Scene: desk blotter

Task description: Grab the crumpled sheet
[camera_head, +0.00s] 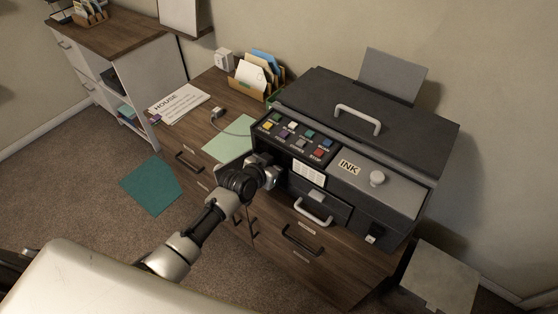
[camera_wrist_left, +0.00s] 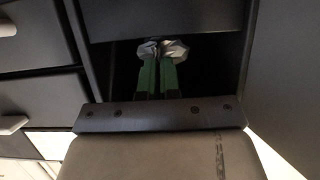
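The crumpled sheet (camera_wrist_left: 174,48) is a small silvery-grey wad in the dark opening of the printer, seen in the left wrist view. My left gripper (camera_wrist_left: 160,62) reaches into that opening, its two green fingers close together with the wad pinched at their tips. In the head view my left arm reaches to the left front of the black and grey printer (camera_head: 405,185), and the fingertips and sheet are hidden there. My right gripper is not in view.
The printer stands on a wooden drawer cabinet (camera_head: 335,275). Its walls closely frame my left gripper. A pale green sheet (camera_head: 230,138), papers marked HOUSE (camera_head: 180,103) and a file holder (camera_head: 252,88) lie left of the printer. A teal sheet (camera_head: 151,185) is on the floor.

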